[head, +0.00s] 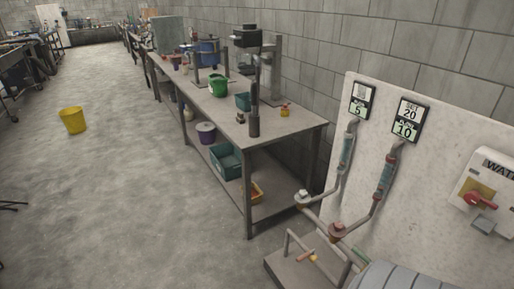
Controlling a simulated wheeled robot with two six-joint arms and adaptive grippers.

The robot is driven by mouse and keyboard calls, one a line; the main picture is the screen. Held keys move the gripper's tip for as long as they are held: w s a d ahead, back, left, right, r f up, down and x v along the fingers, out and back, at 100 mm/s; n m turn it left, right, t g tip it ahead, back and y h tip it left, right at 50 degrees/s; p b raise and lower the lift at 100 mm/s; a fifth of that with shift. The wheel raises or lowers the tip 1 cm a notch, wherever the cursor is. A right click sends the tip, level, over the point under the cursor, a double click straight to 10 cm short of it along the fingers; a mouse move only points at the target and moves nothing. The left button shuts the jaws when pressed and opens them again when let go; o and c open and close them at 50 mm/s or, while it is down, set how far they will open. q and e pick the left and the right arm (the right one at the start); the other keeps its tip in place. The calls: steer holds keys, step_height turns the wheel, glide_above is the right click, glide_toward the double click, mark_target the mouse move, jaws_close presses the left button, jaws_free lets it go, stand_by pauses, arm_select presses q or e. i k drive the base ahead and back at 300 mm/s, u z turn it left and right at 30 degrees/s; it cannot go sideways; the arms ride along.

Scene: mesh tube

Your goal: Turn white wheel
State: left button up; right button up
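A small white wheel (302,198) sits on the left pipe, low in front of the pale panel and beside the near end of the workbench. Its details are too small to tell how it is turned. A similar reddish wheel (337,231) sits on the right pipe, nearer and to the right. Neither of my grippers is in the head view, and nothing touches the white wheel.
The pale panel (440,180) carries two display signs, a left one (362,100) and a right one (406,119), and a red switch (480,200). A metal workbench (290,130) stands left of it. A yellow bucket (73,121) stands on open floor.

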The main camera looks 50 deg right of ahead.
mark_target(302, 197)
steer(key=i, duration=1.55)
steer(key=z, duration=0.6)
steer(key=i, duration=0.95)
steer(key=z, duration=1.55)
steer(key=i, duration=0.9)
steer(key=z, duration=0.75)
